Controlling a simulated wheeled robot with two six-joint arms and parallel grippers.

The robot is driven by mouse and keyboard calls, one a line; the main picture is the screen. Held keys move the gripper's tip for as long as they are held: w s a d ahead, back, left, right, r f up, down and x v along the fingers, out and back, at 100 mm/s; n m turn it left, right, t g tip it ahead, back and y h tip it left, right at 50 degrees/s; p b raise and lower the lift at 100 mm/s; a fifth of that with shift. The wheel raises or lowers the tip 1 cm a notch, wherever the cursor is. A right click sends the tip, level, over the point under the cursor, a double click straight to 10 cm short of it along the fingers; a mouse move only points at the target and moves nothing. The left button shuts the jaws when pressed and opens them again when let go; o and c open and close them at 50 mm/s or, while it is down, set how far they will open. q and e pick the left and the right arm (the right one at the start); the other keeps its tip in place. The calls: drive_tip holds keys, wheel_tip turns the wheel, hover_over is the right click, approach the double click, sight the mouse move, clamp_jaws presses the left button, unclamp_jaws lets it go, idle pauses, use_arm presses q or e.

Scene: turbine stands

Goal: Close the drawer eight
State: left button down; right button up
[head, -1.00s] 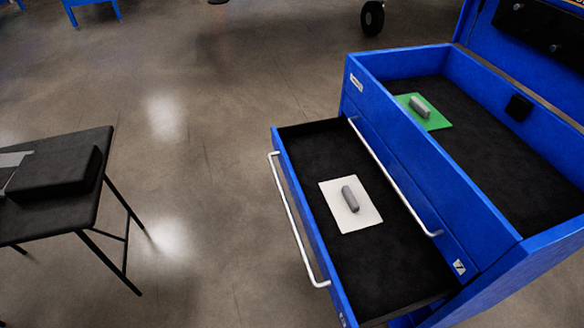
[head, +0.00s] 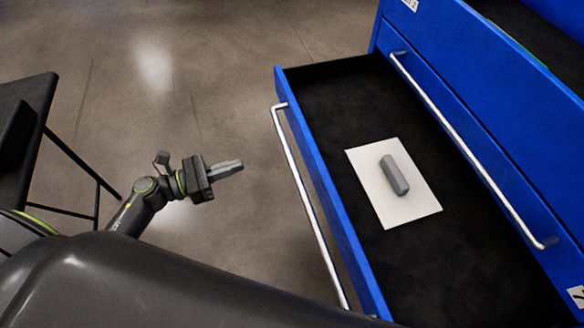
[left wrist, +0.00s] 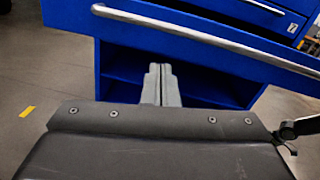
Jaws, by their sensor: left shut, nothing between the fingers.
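The open blue drawer (head: 334,196) juts out from the blue cabinet (head: 468,110) in the head view, with a long silver handle (head: 304,194) on its front. Inside lies a white card (head: 417,200) with a grey block (head: 394,175) on it. Its number cannot be read here. My left gripper (head: 238,167) is shut and empty, to the left of the drawer front and apart from the handle. In the left wrist view, the shut fingers (left wrist: 161,84) point at the cabinet, below a silver handle (left wrist: 190,33). My right gripper is not in view.
A shut drawer with its own silver handle (head: 468,146) sits behind the open one. A black table (head: 30,125) stands at the left. The concrete floor (head: 200,70) between table and cabinet is clear.

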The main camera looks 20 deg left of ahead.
use_arm(q)
drive_tip(key=m+g, duration=0.1)
drive_tip(key=m, duration=0.1)
drive_tip(key=p, duration=0.3)
approach(304, 153)
drive_tip(key=shift+m+h, duration=0.3)
drive_tip(key=shift+h, duration=0.1)
drive_tip(key=x, duration=0.6)
drive_tip(key=shift+d+r, duration=0.15)
drive_tip(key=shift+w+d, duration=0.15)
drive_tip(key=shift+d, duration=0.1)
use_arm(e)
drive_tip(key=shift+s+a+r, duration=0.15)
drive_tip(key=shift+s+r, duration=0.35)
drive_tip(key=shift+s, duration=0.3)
use_arm(q)
drive_tip(key=shift+w, duration=0.1)
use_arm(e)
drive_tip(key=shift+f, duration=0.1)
